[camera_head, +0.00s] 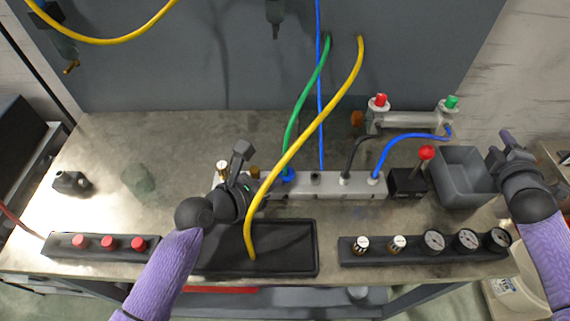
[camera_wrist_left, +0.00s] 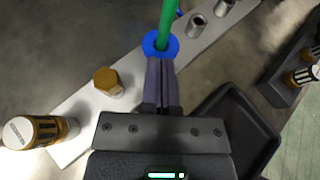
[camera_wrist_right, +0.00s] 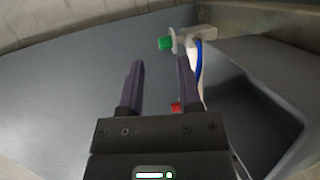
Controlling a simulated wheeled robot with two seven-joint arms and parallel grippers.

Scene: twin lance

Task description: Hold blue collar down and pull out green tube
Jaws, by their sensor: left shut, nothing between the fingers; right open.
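The green tube (camera_head: 305,95) comes down from the back panel into the blue collar (camera_head: 288,175) on the white manifold block. The left wrist view also shows the green tube (camera_wrist_left: 168,18) standing in the blue collar (camera_wrist_left: 152,50). My left gripper (camera_wrist_left: 160,62) is shut and empty. Its fingertips are at the near edge of the blue collar; I cannot tell whether they press on it. In the head view the yellow tube partly hides them. My right gripper (camera_wrist_right: 160,66) is open and empty, over the right side of the bench near the grey bin.
A yellow tube (camera_head: 318,120) crosses in front of the manifold (camera_head: 330,187) to a black tray (camera_head: 290,267). A grey bin (camera_head: 462,168) and a black box with a red knob (camera_head: 426,153) stand at the right. Gauge and button strips line the front edge.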

